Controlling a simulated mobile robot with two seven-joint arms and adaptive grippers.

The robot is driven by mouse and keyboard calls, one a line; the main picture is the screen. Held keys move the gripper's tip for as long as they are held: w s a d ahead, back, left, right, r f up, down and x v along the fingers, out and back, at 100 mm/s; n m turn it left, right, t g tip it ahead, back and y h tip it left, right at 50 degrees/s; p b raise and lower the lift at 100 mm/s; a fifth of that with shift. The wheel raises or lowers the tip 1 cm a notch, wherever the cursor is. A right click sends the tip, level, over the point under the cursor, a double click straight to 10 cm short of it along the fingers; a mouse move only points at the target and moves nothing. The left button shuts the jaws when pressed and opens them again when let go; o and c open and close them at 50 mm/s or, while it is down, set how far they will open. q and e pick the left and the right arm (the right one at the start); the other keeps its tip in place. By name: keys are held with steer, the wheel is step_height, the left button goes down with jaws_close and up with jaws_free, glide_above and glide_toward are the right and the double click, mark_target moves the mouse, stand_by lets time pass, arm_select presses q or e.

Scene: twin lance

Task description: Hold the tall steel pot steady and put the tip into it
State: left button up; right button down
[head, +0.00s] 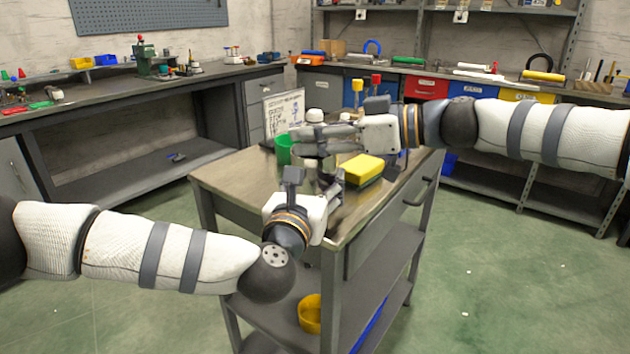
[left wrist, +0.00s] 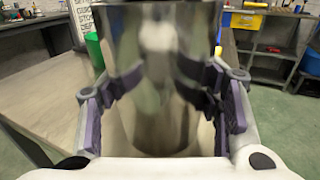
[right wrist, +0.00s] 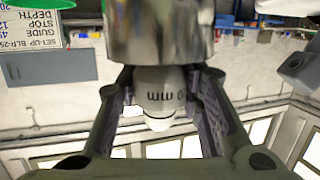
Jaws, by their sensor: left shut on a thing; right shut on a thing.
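The tall steel pot (left wrist: 160,75) stands between the purple pads of my left gripper (head: 318,178), which is shut on it. In the head view the two grippers hide most of the pot. My right gripper (head: 308,138) is higher and shut on a white cylinder, apparently the tip (right wrist: 160,88), marked "mm". The tip's rounded white top (head: 315,115) shows above my right fingers. In the upside-down right wrist view, the steel wall (right wrist: 160,35) covers the tip's other end. I cannot tell how deep the tip sits in the pot.
A yellow and green sponge (head: 362,167) lies right of the pot on the steel cart (head: 235,180). A green cup (head: 283,150) and a printed sign (head: 284,112) stand behind, to the left. A yellow bowl (head: 310,314) is on the lower shelf. The cart's left top is clear.

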arm_select(q)
steer(key=shift+d, duration=0.1)
arm_select(e)
steer(key=c, duration=1.2)
jaws_free()
step_height(320, 180, down, 3)
steer(key=shift+d+f, duration=0.1)
steer(key=shift+o, duration=0.8)
steer(key=shift+s, duration=0.15)
arm_select(q)
steer(key=shift+f, duration=0.1)
steer(key=shift+w+f, duration=0.1)
steer(key=shift+w, duration=0.1)
arm_select(e)
steer(key=r+v, duration=0.2)
steer(key=v, duration=1)
steer(key=shift+a+r, duration=0.25)
steer(key=shift+r, duration=0.1)
arm_select(q)
steer(key=o, duration=1.3)
